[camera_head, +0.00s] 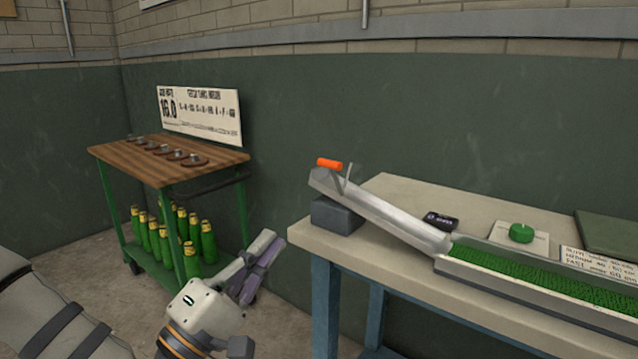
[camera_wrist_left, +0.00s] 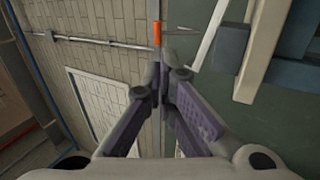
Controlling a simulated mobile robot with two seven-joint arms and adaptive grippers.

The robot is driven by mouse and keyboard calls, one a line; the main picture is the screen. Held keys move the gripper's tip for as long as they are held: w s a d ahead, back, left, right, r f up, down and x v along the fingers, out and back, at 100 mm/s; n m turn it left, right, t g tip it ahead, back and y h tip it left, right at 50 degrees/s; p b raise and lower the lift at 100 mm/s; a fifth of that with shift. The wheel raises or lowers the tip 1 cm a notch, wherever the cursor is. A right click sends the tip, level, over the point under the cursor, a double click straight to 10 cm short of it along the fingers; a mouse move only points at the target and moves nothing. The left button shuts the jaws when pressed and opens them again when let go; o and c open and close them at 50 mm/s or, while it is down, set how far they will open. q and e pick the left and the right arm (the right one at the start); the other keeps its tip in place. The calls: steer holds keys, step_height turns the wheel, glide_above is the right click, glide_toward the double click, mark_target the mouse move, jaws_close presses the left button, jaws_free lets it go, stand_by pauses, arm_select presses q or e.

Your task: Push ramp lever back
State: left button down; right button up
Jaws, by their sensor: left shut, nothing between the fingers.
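The ramp (camera_head: 385,212) is a pale sloped channel on the table, its raised left end resting on a grey block (camera_head: 338,213). The lever's orange handle (camera_head: 329,164) stands at that raised end, on a thin grey arm. My left gripper (camera_head: 272,245) is left of the table, lower than the handle and apart from it; its fingers are shut and empty. In the left wrist view the orange handle (camera_wrist_left: 157,33) shows just beyond my fingertips (camera_wrist_left: 160,68), with a gap I cannot measure. My right gripper is not in view.
The table (camera_head: 400,278) has its left edge close to my gripper. A green turf strip (camera_head: 530,277), a green puck (camera_head: 521,233) and a small black device (camera_head: 441,221) lie on it. A cart (camera_head: 160,174) with several green bottles stands at left.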

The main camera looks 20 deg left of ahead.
arm_select(q)
steer(key=x, duration=1.4)
steer(key=shift+p, duration=0.45)
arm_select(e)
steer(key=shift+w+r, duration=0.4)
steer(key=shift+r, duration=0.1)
arm_select(q)
steer(key=shift+w, duration=0.15)
